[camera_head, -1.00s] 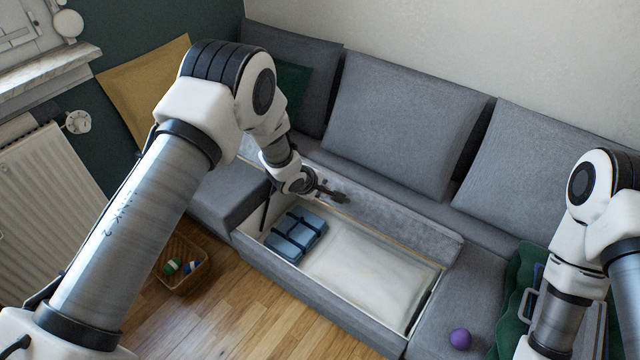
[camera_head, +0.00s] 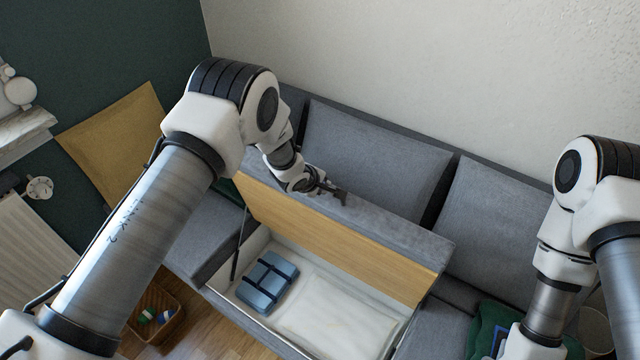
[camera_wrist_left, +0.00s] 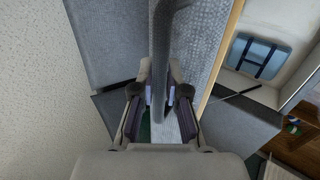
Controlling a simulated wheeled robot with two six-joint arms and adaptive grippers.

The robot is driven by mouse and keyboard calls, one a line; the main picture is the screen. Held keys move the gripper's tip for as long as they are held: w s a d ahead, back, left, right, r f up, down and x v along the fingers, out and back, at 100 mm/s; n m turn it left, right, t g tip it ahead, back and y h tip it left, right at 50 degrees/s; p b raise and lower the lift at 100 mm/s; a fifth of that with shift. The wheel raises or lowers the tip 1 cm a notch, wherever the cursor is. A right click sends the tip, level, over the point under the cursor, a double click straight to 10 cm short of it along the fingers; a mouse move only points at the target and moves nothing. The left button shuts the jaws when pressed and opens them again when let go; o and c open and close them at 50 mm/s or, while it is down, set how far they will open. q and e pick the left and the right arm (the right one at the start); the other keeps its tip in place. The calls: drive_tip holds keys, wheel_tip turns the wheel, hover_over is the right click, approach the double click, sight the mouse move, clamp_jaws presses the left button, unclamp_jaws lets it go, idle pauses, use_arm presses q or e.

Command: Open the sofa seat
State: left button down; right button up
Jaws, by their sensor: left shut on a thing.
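The sofa seat lid (camera_head: 345,241) is raised, its wooden underside facing me and its grey upholstered edge on top. Below it the storage box (camera_head: 262,334) is exposed. My left gripper (camera_head: 338,194) is at the lid's upper edge. In the left wrist view my left gripper (camera_wrist_left: 158,105) is shut on a grey strap-like pull (camera_wrist_left: 161,55), which runs between its fingers. How the pull joins the lid is hard to see. My right arm is at the right of the head view, but its gripper is out of frame.
A blue strapped case (camera_head: 268,282) and a white bedding-like piece (camera_head: 338,325) lie in the box. Grey back cushions (camera_head: 375,155) stand behind the lid. A basket (camera_head: 153,325) is on the floor at left. Green cloth (camera_head: 490,325) lies near my right arm.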

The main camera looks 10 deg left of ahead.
use_arm(q)
drive_tip(key=shift+s+f, duration=0.15)
drive_tip(key=c, duration=1.3)
unclamp_jaws()
drive_tip(key=shift+o, duration=0.6)
drive_tip(key=v, duration=1.1)
drive_tip(key=shift+r, duration=0.4)
drive_tip(key=shift+s, duration=0.15)
